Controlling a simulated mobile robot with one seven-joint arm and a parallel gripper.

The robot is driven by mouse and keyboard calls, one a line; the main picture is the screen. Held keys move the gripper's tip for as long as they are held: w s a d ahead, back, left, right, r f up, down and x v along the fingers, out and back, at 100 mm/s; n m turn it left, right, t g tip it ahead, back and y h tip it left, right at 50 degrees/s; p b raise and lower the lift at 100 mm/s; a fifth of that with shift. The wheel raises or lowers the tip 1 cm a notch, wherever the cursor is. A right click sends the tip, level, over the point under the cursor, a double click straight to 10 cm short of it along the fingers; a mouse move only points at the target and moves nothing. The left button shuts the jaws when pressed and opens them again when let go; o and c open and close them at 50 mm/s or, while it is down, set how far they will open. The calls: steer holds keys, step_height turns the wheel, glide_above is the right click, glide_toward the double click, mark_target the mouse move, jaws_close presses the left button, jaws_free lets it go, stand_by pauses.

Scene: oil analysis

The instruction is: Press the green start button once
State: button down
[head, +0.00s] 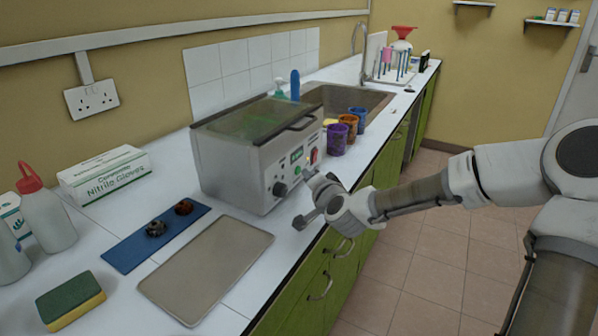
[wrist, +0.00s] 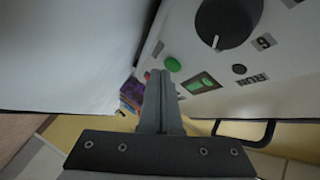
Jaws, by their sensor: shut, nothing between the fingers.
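The green start button (wrist: 173,64) is a round button on the front panel of the grey machine (head: 240,165). In the wrist view it lies just beyond and slightly right of the tips of my gripper (wrist: 160,74). The fingers are shut together and empty. A gap to the button seems to remain, but I cannot tell its size.
The panel also has a black dial (wrist: 228,22), a small green display (wrist: 203,83) and a red switch (head: 314,155). Purple and orange cups (head: 338,139) stand beside the machine. A metal tray (head: 207,268) lies in front. The floor to the right is clear.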

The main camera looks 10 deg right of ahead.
steer(key=shift+w+a, duration=0.2)
steer(key=shift+a, duration=0.15)
stand_by(0.7)
steer(key=shift+d, duration=0.1)
steer(key=shift+s+d, duration=0.5)
steer(key=shift+s+d+p, duration=0.4)
steer(key=shift+s+d, duration=0.35)
steer(key=shift+d, duration=0.3)
steer(key=shift+s+d+p, duration=0.35)
steer(key=shift+s+d, duration=0.35)
steer(key=shift+d, duration=0.3)
